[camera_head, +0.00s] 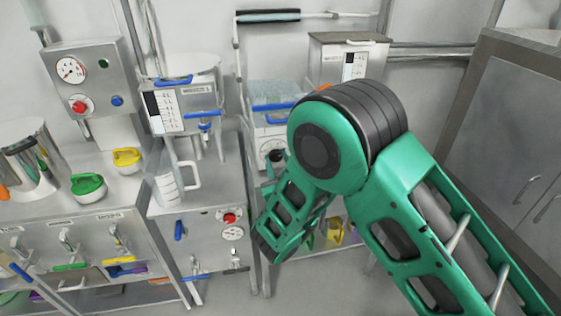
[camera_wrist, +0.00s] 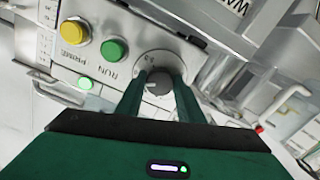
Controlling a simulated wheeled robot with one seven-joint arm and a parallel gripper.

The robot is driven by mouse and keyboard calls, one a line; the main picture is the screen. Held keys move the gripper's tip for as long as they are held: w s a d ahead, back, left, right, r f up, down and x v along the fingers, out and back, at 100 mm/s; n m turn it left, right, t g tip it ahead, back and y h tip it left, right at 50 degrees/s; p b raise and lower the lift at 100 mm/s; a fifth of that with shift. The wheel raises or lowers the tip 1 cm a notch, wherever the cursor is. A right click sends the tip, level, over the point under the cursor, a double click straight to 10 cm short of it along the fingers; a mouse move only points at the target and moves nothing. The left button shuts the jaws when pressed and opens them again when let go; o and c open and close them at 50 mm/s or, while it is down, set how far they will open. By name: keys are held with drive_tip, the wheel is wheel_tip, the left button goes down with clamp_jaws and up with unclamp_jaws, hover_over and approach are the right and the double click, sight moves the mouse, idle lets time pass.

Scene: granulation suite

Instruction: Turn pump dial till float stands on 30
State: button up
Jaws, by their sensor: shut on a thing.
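In the head view the pump's front (camera_head: 272,140) is partly hidden by my arm. A box with an upright scale (camera_head: 353,66) stands behind the arm, and a tank on the left has another scale (camera_head: 157,112). I cannot make out the float or its reading.
A steel bench with valves (camera_head: 90,240) and a cart with a clear jug (camera_head: 168,186) stand on the left. A grey cabinet (camera_head: 505,130) bounds the right side.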

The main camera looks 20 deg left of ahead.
drive_tip(key=shift+w+d, duration=0.3)
drive_tip(key=o, duration=1.1)
drive_tip(key=shift+c, duration=0.2)
drive_tip(key=shift+s+a, duration=0.1)
drive_tip(key=shift+a, duration=0.05)
drive_tip(key=shift+s, duration=0.1)
drive_tip(key=v, duration=1)
drive_tip(key=shift+s, duration=0.2)
